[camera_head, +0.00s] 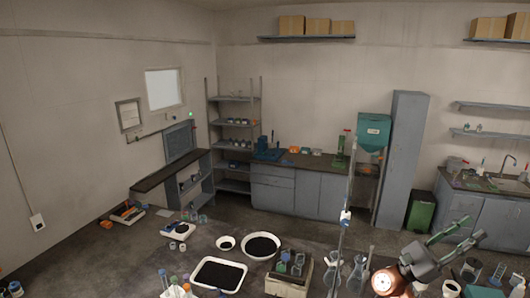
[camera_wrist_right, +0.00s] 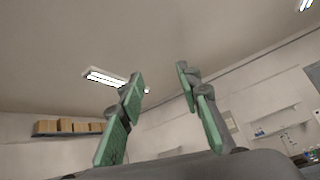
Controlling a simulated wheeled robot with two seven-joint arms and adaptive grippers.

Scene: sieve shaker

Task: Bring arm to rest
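My right gripper (camera_head: 455,240) is at the lower right of the head view, raised above the near worktop. Its two green-padded fingers are spread apart with nothing between them. In the right wrist view the same open fingers (camera_wrist_right: 158,100) point up toward the ceiling and the upper wall, and the gap between them is empty. My left gripper does not show in either view.
The near worktop holds a white tray of dark material (camera_head: 197,274), a white bowl (camera_head: 277,240), a beige device (camera_head: 300,283) and glass flasks (camera_head: 357,275). A thin upright rod (camera_head: 342,215) stands left of my right arm. A green bin (camera_head: 420,212) stands farther back.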

